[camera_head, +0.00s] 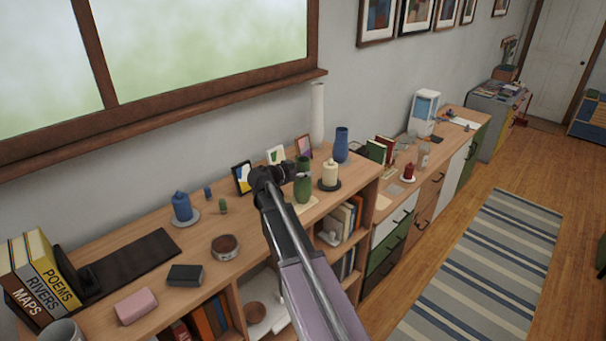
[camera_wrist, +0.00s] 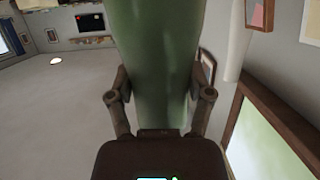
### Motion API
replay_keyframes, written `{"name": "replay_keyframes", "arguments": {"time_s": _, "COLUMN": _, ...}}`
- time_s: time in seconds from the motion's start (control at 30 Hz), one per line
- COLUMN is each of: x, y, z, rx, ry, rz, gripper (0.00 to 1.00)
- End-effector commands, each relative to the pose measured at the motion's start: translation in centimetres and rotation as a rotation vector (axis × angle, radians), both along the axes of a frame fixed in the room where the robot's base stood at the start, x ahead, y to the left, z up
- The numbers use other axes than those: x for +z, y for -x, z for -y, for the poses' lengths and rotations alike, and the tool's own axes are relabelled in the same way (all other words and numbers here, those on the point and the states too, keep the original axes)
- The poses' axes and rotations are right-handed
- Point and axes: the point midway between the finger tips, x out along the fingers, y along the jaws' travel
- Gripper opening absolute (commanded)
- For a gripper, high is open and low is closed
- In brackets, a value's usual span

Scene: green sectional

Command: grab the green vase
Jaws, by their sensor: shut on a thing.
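The green vase (camera_head: 302,187) is at the right part of the wooden shelf top in the head view, at the end of my arm. In the wrist view the green vase (camera_wrist: 155,60) fills the middle, between the two fingers of my gripper (camera_wrist: 160,90). My gripper (camera_head: 287,178) is shut on it, with a finger on each side. The vase's base in the head view is close to the shelf top; I cannot tell whether it touches.
A cream candle (camera_head: 330,174) on a dark dish and a blue vase (camera_head: 341,145) stand close to the right. Small picture frames (camera_head: 242,178) stand behind. A blue candle (camera_head: 182,206), a round bowl (camera_head: 225,247) and a dark box (camera_head: 185,275) are to the left.

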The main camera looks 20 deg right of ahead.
Motion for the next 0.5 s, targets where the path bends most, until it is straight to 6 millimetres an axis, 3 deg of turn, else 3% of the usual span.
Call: {"name": "replay_keyframes", "arguments": {"time_s": 0.5, "x": 3.5, "y": 0.0, "z": 0.0, "rx": 0.001, "ry": 0.003, "rz": -0.001, "gripper": 0.06}}
